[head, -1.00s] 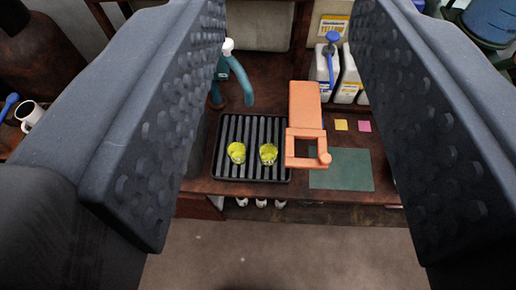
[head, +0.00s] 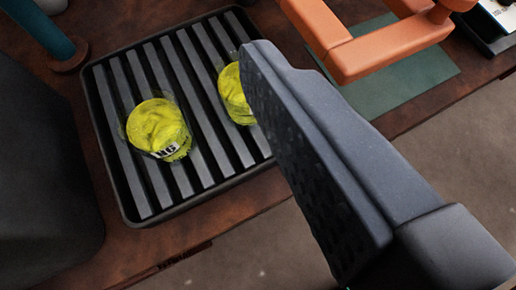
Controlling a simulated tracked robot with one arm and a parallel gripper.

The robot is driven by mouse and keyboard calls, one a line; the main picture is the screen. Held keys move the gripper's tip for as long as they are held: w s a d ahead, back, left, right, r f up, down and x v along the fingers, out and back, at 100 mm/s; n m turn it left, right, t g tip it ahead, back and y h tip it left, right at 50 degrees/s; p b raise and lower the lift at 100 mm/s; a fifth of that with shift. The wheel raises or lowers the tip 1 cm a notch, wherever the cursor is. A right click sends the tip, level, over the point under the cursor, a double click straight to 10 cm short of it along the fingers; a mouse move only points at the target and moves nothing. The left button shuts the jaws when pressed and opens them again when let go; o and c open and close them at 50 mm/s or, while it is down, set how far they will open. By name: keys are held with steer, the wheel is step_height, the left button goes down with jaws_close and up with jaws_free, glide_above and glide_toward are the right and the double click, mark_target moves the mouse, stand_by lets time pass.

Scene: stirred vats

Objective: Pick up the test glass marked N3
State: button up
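Two glasses with bright yellow contents stand on a black slatted tray (head: 130,205). The left glass (head: 157,127) shows a small label starting with N; its second character is not clear to me. The right glass (head: 232,92) is partly hidden by a finger of my gripper, and no label shows on it. My gripper (head: 165,115) is open, with a textured finger on the right and a dark shape, seemingly the other finger, at the left edge. The left glass shows between them, and nothing is held.
An orange frame-like device (head: 375,50) stands right of the tray, over a green mat (head: 405,82). A teal stand (head: 40,30) is at the upper left. The wooden table's front edge (head: 200,240) runs below the tray, with floor beyond.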

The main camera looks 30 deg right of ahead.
steer(key=s+d+f+h+b, duration=0.1)
steer(key=d+f, duration=0.1)
steer(key=f, duration=0.3)
steer(key=s+d+f+h, duration=0.1)
steer(key=d+f+h, duration=0.15)
steer(key=f, duration=0.35)
steer(key=shift+m+y, duration=0.3)
steer(key=shift+y, duration=0.15)
steer(key=x, duration=0.2)
steer(key=b+x, duration=0.1)
steer(key=x, duration=0.5)
steer(key=shift+w+d+r, duration=0.1)
steer(key=shift+w+r, duration=0.2)
steer(key=shift+w, duration=0.1)
steer(key=shift+r+b+x, duration=0.15)
steer(key=shift+b+x, duration=0.3)
steer(key=shift+x, duration=0.8)
steer(key=shift+r+b+x, duration=0.2)
steer(key=shift+b+x, duration=0.25)
steer(key=shift+x, duration=0.85)
steer(key=shift+w, duration=0.15)
steer(key=c, duration=1.1)
